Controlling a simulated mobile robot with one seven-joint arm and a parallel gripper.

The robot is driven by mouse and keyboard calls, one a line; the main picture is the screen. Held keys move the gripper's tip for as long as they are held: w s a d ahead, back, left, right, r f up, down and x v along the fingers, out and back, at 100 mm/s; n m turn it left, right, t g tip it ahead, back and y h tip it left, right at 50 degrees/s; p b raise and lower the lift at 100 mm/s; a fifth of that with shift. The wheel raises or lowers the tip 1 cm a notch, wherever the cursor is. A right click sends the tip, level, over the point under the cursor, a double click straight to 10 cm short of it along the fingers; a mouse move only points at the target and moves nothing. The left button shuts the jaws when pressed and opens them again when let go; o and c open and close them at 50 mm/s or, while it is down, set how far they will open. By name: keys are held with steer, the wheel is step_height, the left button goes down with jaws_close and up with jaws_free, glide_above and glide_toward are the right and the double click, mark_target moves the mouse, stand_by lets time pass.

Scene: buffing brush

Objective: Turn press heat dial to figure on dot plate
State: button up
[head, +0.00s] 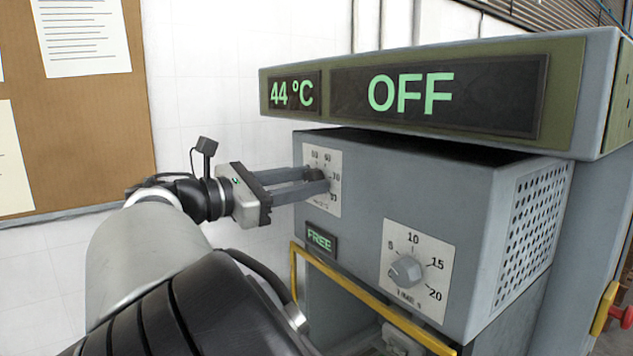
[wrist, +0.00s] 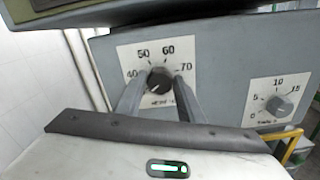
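The heat dial (wrist: 160,80) is a dark round knob on a white scale plate (wrist: 184,53) marked 40, 50, 60 and 70 in the wrist view. My gripper (wrist: 160,75) has one finger on each side of it, with the fingertips at the plate. I cannot tell whether the fingers press on the knob or stand just clear. In the head view my gripper (head: 325,181) reaches the heat scale plate (head: 321,205) from the left, and its fingers hide the knob. A dot plate does not show in either view.
A display above the press reads 44 °C (head: 292,93) and OFF (head: 411,93). A small panel reads FREE (head: 321,239). A grey time dial (head: 406,270) sits lower right on the same face. A yellow rail (head: 370,309) runs below. A red knob (head: 620,316) is far right.

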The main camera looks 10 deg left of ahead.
steer(key=c, duration=0.6)
steer(key=shift+m, duration=0.3)
steer(key=m+b, duration=1.2)
steer(key=m, duration=0.7)
steer(key=shift+f, duration=0.15)
steer(key=o, duration=1.1)
steer(key=shift+c, duration=0.2)
